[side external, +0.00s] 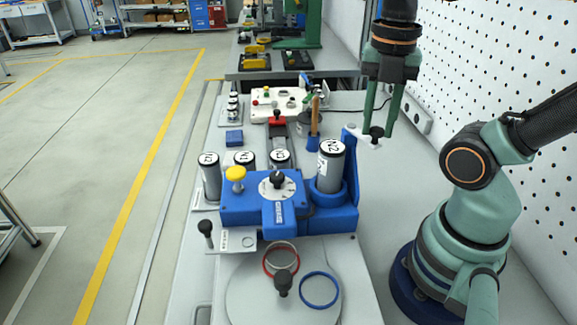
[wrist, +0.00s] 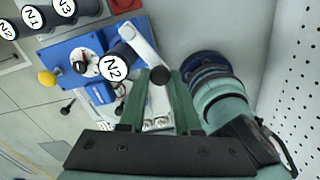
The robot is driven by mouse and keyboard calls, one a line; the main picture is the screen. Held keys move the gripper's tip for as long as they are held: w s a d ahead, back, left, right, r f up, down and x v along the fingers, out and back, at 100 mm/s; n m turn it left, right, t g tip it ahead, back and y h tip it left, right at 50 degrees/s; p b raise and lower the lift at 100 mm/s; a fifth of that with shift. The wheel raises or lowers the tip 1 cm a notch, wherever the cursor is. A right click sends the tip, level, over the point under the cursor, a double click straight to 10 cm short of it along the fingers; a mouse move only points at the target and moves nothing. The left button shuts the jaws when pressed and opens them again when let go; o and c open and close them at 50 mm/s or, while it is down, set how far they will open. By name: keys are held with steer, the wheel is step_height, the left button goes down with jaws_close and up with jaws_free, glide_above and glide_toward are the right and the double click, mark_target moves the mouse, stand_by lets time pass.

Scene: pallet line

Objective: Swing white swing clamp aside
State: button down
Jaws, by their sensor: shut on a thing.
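The white swing clamp (side external: 361,139) is a short white arm at the top of the blue post behind the N2 cylinder (side external: 330,165). It points right, away from the cylinder's top, and ends in a black knob (side external: 376,132). In the wrist view the clamp arm (wrist: 143,45) runs beside the cylinder to the knob (wrist: 159,77). My gripper (side external: 379,128) has its green fingers on either side of the knob and is shut on it. The cylinder stands upright in a blue ring holder, its top uncovered.
The blue fixture (side external: 262,213) carries a yellow knob (side external: 235,174) and a round dial (side external: 277,185). Several labelled cylinders stand behind it. A red ring (side external: 281,258) and a blue ring (side external: 319,290) lie in front. A white pegboard wall (side external: 490,60) bounds the right side.

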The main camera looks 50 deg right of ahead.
steer(key=c, duration=0.6)
jaws_free()
step_height(320, 180, up, 12)
stand_by(0.3)
steer(key=w+a+f+m+t, duration=0.1)
steer(key=w+f+m, duration=0.3)
steer(key=m, duration=0.7)
steer(key=w+a+f+m+t, duration=0.1)
steer(key=w+f+m+t, duration=0.3)
steer(key=f+m, duration=0.4)
steer(key=w+m, duration=0.1)
steer(key=m, duration=0.3)
steer(key=shift+a+t, duration=0.3)
steer(key=shift+a, duration=0.05)
